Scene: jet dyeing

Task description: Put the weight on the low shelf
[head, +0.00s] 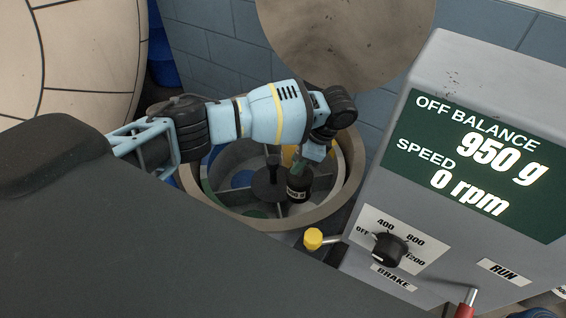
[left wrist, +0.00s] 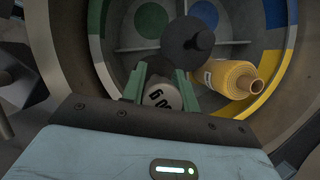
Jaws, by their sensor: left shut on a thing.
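The weight (head: 298,189) is a small dark cylinder with pale markings, inside the open round drum (head: 345,185). My left gripper (head: 299,166) reaches down into the drum and is shut on the weight. In the left wrist view, the green fingers of my left gripper (left wrist: 161,82) stand on both sides of the weight (left wrist: 161,97), whose pale top bears a number. I cannot tell whether the weight touches the drum floor. No low shelf can be made out in either view. My right gripper is not in view.
A dark central post (left wrist: 187,40) and a yellow yarn cone (left wrist: 230,76) are in the drum, close to the gripper. A yellow-knobbed lever (head: 313,238) sticks out beside the drum rim.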

